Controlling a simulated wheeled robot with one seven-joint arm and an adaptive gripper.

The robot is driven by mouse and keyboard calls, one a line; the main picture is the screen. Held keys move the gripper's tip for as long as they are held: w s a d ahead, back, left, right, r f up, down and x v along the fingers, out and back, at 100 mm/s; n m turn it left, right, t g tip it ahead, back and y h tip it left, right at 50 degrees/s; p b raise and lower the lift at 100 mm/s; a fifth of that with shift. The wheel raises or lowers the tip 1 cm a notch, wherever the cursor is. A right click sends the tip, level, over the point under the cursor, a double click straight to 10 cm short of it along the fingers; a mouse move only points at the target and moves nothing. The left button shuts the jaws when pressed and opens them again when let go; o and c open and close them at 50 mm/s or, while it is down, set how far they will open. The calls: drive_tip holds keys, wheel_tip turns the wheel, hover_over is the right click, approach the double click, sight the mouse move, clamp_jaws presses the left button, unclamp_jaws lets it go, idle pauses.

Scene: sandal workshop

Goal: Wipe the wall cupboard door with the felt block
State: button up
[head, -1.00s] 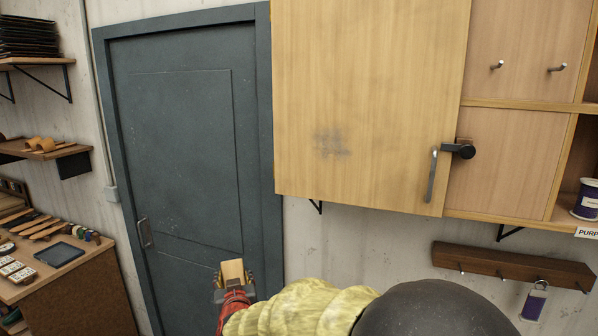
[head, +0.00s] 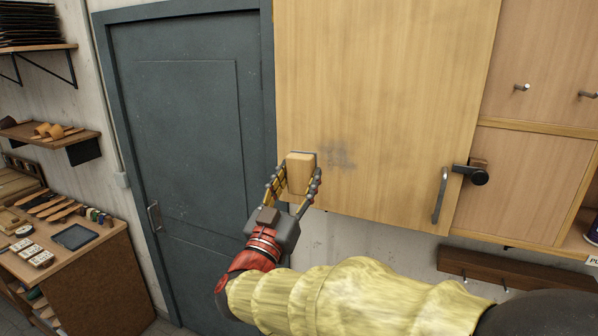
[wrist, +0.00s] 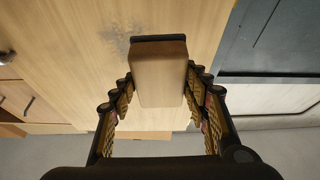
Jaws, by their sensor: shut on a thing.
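The wall cupboard door (head: 390,90) is pale wood with a grey smudge (head: 337,153) low on its left part. The smudge also shows in the wrist view (wrist: 118,45). My gripper (head: 296,182) is shut on the felt block (head: 301,170), a tan block with a dark face turned to the door. In the wrist view the block (wrist: 160,75) sits between the fingers, its dark face at or very near the door. The block is just left of the smudge. Whether it touches the door I cannot tell.
The cupboard door has a metal handle (head: 440,195) and a black latch (head: 472,174) at its right edge. A dark grey room door (head: 185,120) stands to the left. A workbench (head: 90,255) and shelves are at far left. A hook rail (head: 490,268) hangs below the cupboard.

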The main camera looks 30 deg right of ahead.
sight(358, 161)
drive_tip(key=w+d, duration=0.1)
drive_tip(key=d, duration=0.1)
drive_tip(key=w+d+p, duration=0.1)
drive_tip(key=w+d, duration=0.1)
drive_tip(key=shift+w+d, duration=0.25)
drive_tip(key=shift+w+d, duration=0.6)
drive_tip(key=shift+d, duration=0.1)
idle(1.1)
drive_tip(key=shift+s+d+b, duration=0.5)
drive_tip(key=shift+s+d, duration=0.05)
drive_tip(key=shift+s, duration=0.2)
drive_tip(key=shift+s+d+b, duration=0.45)
drive_tip(key=shift+s+d, duration=0.05)
drive_tip(key=shift+s, duration=0.25)
drive_tip(key=shift+s+d+b, duration=0.8)
drive_tip(key=shift+s+d, duration=0.4)
drive_tip(key=shift+s, duration=0.15)
drive_tip(key=shift+s, duration=0.1)
drive_tip(key=shift+s+d+b, duration=0.9)
drive_tip(key=shift+s+d, duration=0.15)
drive_tip(key=shift+s, duration=0.15)
